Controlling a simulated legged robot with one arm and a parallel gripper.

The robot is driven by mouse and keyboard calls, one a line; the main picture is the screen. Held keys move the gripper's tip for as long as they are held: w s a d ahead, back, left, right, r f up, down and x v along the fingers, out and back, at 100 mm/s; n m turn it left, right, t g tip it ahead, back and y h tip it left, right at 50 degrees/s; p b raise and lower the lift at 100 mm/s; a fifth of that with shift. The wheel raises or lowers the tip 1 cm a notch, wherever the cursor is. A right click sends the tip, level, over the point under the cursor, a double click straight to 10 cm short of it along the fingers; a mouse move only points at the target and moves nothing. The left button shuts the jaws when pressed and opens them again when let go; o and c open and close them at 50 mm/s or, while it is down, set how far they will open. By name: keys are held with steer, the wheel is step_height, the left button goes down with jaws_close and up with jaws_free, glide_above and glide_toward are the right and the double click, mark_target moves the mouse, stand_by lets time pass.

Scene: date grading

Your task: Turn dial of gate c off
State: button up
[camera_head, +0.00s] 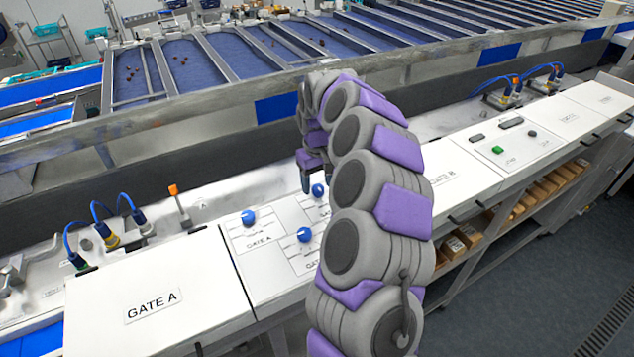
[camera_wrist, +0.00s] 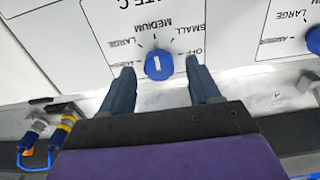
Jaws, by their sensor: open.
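The gate C dial (camera_wrist: 159,65) is a blue round knob with a white mark on a white panel. "TE C" reads upside down beyond it in the wrist view. The mark lies roughly in line with MEDIUM; OFF is printed beside the right finger. My gripper (camera_wrist: 164,88) is open, its dark fingers on either side of the knob and slightly short of it, with gaps visible. Whether they touch the panel cannot be told. In the head view my gripper (camera_head: 311,184) is beside a blue dial (camera_head: 318,190), partly hidden by my arm.
Another blue dial (camera_wrist: 314,40) is at the right edge of the wrist view. The head view shows the gate A dial (camera_head: 248,217) and a further dial (camera_head: 304,234). Blue cables with connectors (camera_wrist: 30,137) and an orange-tipped lever (camera_head: 178,200) stand nearby.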

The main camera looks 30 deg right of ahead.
steer(key=shift+f, duration=0.55)
steer(key=c, duration=1)
